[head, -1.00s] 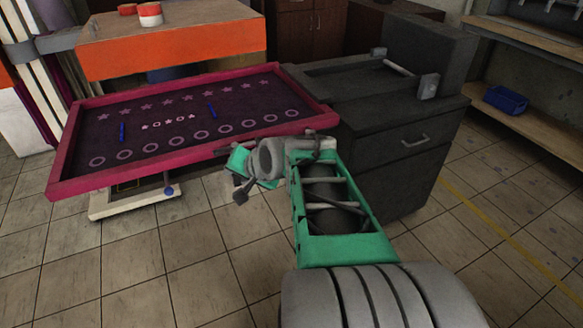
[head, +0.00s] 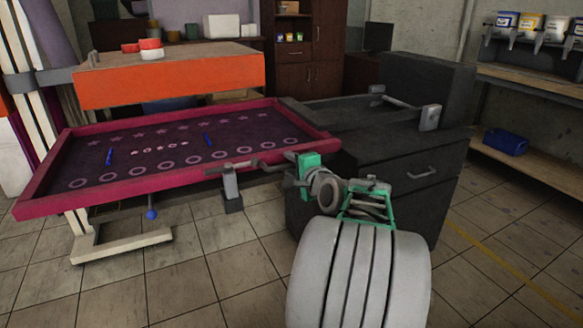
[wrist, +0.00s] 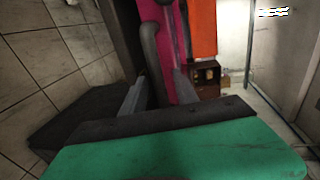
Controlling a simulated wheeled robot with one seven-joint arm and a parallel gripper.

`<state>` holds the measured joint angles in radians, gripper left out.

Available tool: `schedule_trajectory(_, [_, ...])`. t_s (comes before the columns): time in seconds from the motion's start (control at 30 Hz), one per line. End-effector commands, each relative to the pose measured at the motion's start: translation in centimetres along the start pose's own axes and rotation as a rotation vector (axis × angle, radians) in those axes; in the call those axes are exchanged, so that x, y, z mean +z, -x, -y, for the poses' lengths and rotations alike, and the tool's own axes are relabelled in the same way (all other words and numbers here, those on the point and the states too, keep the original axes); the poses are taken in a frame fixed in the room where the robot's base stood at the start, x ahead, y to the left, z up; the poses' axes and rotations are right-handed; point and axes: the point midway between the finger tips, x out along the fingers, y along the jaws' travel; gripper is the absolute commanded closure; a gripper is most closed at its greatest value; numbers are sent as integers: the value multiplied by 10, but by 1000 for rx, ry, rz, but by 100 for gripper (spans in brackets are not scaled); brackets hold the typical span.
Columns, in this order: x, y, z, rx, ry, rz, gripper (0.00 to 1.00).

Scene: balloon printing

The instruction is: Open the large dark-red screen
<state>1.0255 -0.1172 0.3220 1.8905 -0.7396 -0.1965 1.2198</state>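The large dark-red screen (head: 105,182) lies roughly level at the left in the head view, a wide frame around a dark printed sheet. A dark curved handle (head: 270,167) stands out from its front edge beside a grey clamp-like piece (head: 230,183). My gripper (head: 300,176) is at the handle's right end. In the wrist view, the handle (wrist: 150,45) runs down between the two fingers of my gripper (wrist: 160,88). The fingers stand close on either side of it. I cannot tell whether they press on it. The screen's dark-red frame (wrist: 183,70) shows behind.
A dark grey cabinet (head: 385,215) stands just right of the screen, close behind my gripper. An orange-edged table (head: 170,85) with red and white tubs is behind the screen. Shelves with a blue bin (head: 506,142) are at the right. The tiled floor in front is clear.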

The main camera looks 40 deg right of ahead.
Motion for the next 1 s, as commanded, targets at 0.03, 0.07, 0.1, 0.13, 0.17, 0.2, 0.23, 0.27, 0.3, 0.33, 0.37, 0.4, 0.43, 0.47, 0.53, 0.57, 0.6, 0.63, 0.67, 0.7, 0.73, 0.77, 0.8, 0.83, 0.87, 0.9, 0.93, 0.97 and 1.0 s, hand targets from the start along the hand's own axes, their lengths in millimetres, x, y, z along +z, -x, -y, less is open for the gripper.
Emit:
schedule_trajectory(0.03, [0, 0, 0, 0, 0, 0, 64])
schedule_trajectory(0.07, [0, 0, 0, 0, 0, 0, 64])
schedule_trajectory(0.1, [0, 0, 0, 0, 0, 0, 64])
schedule_trajectory(0.13, [0, 0, 0, 0, 0, 0, 65])
schedule_trajectory(0.17, [0, 0, 0, 1, 0, 0, 68])
schedule_trajectory(0.2, [0, 0, 0, 1, 0, 0, 71])
schedule_trajectory(0.23, [0, 0, 0, 1, 0, 0, 73])
schedule_trajectory(0.27, [0, 0, 0, 1, 0, 0, 76])
schedule_trajectory(0.3, [0, 0, 0, 1, 0, 0, 79])
schedule_trajectory(0.33, [0, 0, 0, 1, 0, 0, 82])
schedule_trajectory(0.37, [0, 1, 0, 1, 0, 0, 84])
schedule_trajectory(0.4, [0, 1, 0, 1, 0, 0, 87])
schedule_trajectory(0.43, [0, 1, 0, 1, 0, 0, 90])
schedule_trajectory(0.47, [0, 1, 0, 1, 0, 0, 92])
schedule_trajectory(0.53, [0, 1, 0, 1, 0, 0, 98])
schedule_trajectory(0.57, [0, 1, 0, 1, 0, 0, 100])
schedule_trajectory(0.6, [0, 1, 0, 1, 0, 0, 100])
schedule_trajectory(0.63, [0, 1, 0, 1, 0, 0, 100])
schedule_trajectory(0.67, [0, 1, 0, 1, 0, 0, 100])
schedule_trajectory(0.7, [0, 1, 0, 1, 0, 0, 100])
schedule_trajectory(0.73, [0, 1, 0, 1, 0, 0, 100])
schedule_trajectory(0.77, [0, 1, 0, 1, 0, 0, 100])
schedule_trajectory(0.8, [0, 1, 0, 1, 0, 0, 100])
schedule_trajectory(0.83, [0, 1, 0, 1, 0, 0, 100])
schedule_trajectory(0.87, [0, 1, 0, 1, 0, 0, 100])
schedule_trajectory(0.9, [0, 1, 0, 1, 0, 0, 100])
schedule_trajectory(0.93, [0, 1, 0, 1, 0, 0, 100])
schedule_trajectory(0.97, [0, 1, 0, 1, 0, 1, 100])
schedule_trajectory(1.0, [0, 1, 0, 1, 0, 1, 100])
